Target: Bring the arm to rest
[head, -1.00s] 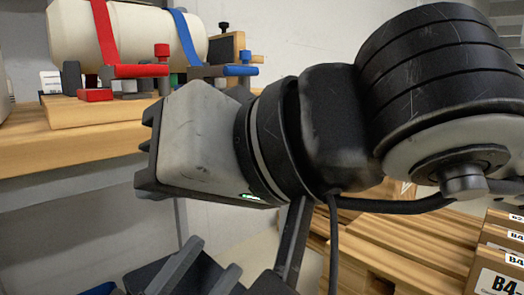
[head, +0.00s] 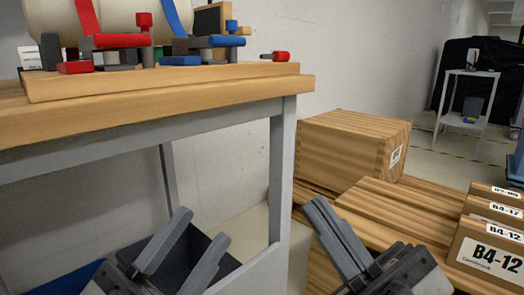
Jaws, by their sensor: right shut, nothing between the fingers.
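My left gripper (head: 202,225) is at the bottom left of the head view. Its two grey fingers stand apart with nothing between them, in front of the lower part of the workbench. My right gripper (head: 319,206) is at the bottom, right of centre. Its dark fingers lie together, pointing up and to the left, with nothing held. It shows in front of the wooden pallet area, and I cannot tell its exact distance from the wood. Most of both arms is out of view.
A wooden workbench (head: 200,112) with grey legs stands at left, bearing a cream cylinder (head: 125,18) with red and blue straps and clamps. A wooden crate (head: 345,145) and boxes labelled B4-12 (head: 485,262) are at right. A white cart (head: 470,100) stands further back.

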